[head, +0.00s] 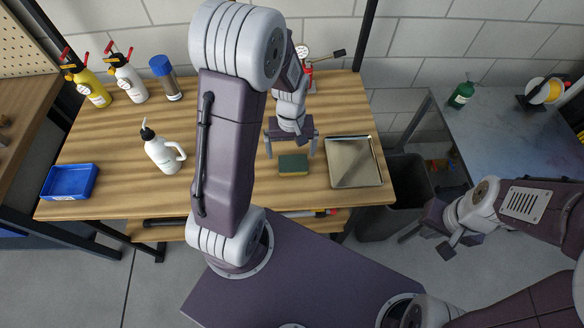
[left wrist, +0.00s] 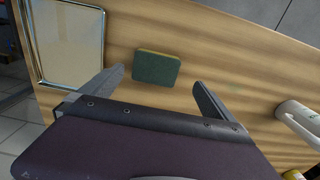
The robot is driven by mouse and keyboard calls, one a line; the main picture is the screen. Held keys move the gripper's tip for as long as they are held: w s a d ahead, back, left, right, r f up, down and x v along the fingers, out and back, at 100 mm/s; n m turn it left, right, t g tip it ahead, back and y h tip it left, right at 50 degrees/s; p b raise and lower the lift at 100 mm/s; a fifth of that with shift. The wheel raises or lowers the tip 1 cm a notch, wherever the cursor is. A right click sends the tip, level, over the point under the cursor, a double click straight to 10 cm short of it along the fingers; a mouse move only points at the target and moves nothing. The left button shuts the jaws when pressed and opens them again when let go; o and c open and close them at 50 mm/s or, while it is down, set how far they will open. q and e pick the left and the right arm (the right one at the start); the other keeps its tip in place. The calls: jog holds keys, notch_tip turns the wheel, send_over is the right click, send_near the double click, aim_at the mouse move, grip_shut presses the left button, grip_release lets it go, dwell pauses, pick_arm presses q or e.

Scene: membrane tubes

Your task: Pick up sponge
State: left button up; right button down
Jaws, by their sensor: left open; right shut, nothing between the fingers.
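The sponge (head: 293,164) is a small block, dark green on top with a yellow layer below. It lies flat on the wooden table, left of the metal tray. It also shows in the left wrist view (left wrist: 157,68), just beyond the fingertips and between their lines. My left gripper (head: 291,152) is open, its fingers spread above and around the sponge's place, apart from it as far as I can see. In the left wrist view the two fingers (left wrist: 158,85) stand wide with nothing between them. My right gripper (head: 452,238) is shut and empty, off the table at the right.
A metal tray (head: 356,184) lies right of the sponge. A white jug (head: 160,152), a blue bin (head: 70,184) and several bottles stand on the left. A dark bin (head: 405,178) stands between the table and the grey bench (head: 500,150). Bare wood surrounds the sponge.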

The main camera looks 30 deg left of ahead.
aim_at(294, 166)
pick_arm(q)
jog(key=f, duration=0.3)
jog(key=shift+d+f, duration=0.2)
jog(key=shift+d, duration=0.05)
jog(key=shift+w+d+f, duration=0.1)
jog(key=shift+w+f, duration=0.05)
jog(key=shift+w, duration=0.05)
jog(key=f, duration=0.4)
jog(key=shift+s+f, duration=0.2)
jog(key=shift+f, duration=0.05)
jog(key=shift+w+f, duration=0.2)
jog(key=shift+f, duration=0.15)
jog(key=c, duration=1.3)
jog(key=shift+r, duration=0.45)
jog(key=r, duration=0.3)
jog(key=shift+s+d+r, duration=0.1)
jog(key=shift+d+r, duration=0.25)
jog(key=shift+r, duration=0.05)
jog(key=s+d+r, duration=0.1)
jog(key=d+r, duration=0.1)
jog(key=d, duration=0.1)
jog(key=s+d+r, duration=0.1)
jog(key=d+r, duration=0.1)
jog(key=d, duration=0.2)
jog(key=s+d+r, duration=0.1)
jog(key=d+r, duration=0.1)
jog(key=d, duration=0.1)
jog(key=shift+s+d+r, duration=0.2)
jog(key=shift+s, duration=0.1)
